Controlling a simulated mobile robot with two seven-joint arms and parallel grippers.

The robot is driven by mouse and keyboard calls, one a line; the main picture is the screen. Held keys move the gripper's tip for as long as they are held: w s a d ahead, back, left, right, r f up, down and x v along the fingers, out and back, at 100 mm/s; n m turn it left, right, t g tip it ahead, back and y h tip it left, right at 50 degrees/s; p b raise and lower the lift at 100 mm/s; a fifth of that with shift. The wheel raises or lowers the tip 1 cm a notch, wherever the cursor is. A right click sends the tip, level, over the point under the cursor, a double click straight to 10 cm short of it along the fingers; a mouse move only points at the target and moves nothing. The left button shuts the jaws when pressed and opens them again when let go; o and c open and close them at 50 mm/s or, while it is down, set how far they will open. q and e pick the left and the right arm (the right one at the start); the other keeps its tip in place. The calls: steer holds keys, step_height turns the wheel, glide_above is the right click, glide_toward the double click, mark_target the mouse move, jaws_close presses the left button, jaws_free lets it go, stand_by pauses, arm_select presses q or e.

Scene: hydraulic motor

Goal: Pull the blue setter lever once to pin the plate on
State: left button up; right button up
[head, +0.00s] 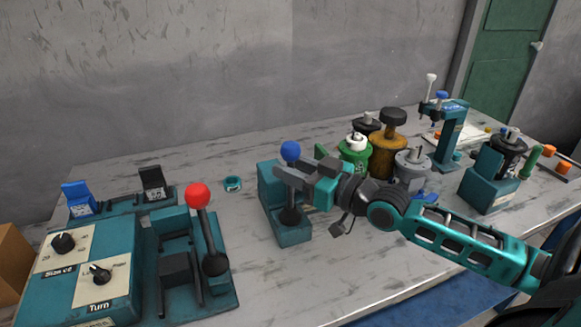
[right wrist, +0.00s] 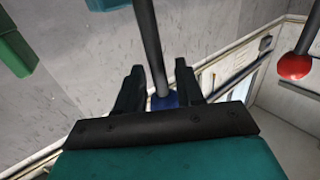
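The blue setter lever has a blue ball knob (head: 290,151) on a dark shaft and stands upright on a teal base (head: 292,236) mid-table in the head view. My right gripper (head: 283,180) is at the shaft just below the knob. In the right wrist view its two dark fingers (right wrist: 158,88) stand apart on either side of the shaft, with gaps visible on both sides. The blue knob (right wrist: 163,101) shows low between them, partly hidden by the gripper body. I cannot make out which part is the plate. My left gripper is not in view.
A red-knobbed lever (head: 198,195) stands on the teal control unit (head: 112,262) at left. A teal press (head: 451,130) stands farther right. A teal ring (head: 232,183) lies on the table.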

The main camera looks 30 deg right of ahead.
steer(key=shift+w+a, duration=0.15)
steer(key=shift+w, duration=0.1)
jaws_close()
stand_by(0.3)
